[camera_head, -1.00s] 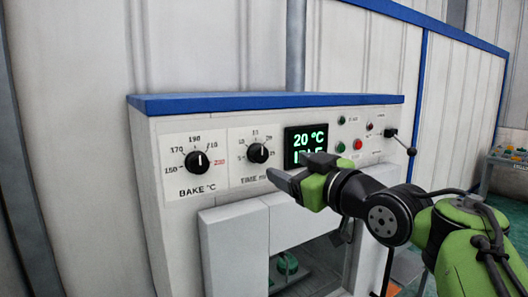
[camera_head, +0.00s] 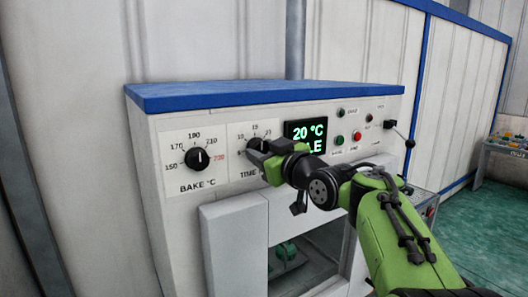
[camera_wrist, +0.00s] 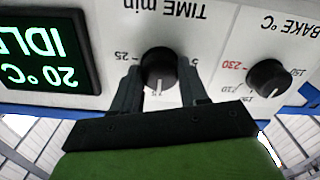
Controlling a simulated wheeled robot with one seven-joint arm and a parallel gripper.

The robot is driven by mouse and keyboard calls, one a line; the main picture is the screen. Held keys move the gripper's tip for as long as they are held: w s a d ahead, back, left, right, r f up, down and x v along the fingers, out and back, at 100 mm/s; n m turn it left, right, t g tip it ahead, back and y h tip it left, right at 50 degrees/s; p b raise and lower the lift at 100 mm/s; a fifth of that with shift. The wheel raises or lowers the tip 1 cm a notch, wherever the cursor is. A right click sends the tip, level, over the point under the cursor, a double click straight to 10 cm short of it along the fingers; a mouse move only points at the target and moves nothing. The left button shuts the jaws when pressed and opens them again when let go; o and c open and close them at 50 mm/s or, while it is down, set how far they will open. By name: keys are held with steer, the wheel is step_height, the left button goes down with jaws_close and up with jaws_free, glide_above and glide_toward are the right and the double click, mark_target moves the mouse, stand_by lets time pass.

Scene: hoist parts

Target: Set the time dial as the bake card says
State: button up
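The time dial (camera_head: 257,145) is a black knob on the white oven panel, partly hidden by my gripper in the head view. In the wrist view, which is upside down, the time dial (camera_wrist: 159,66) shows whole, its white pointer by the middle mark of the scale, near 15. My gripper (camera_wrist: 158,78) has one finger on each side of this dial, open around it. I cannot tell whether the fingers touch it. The bake card is not in view.
The bake dial (camera_head: 197,160) is left of the time dial, its pointer up near 190. A display (camera_head: 306,136) reads 20 °C and idle. Buttons, lamps and a lever (camera_head: 402,138) are on the right. The open oven bay is below.

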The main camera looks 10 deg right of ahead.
steer(key=c, duration=0.3)
steer(key=shift+m, duration=0.3)
steer(key=m, duration=0.4)
steer(key=shift+m, duration=2.6)
steer(key=o, duration=1.1)
steer(key=shift+c, duration=0.2)
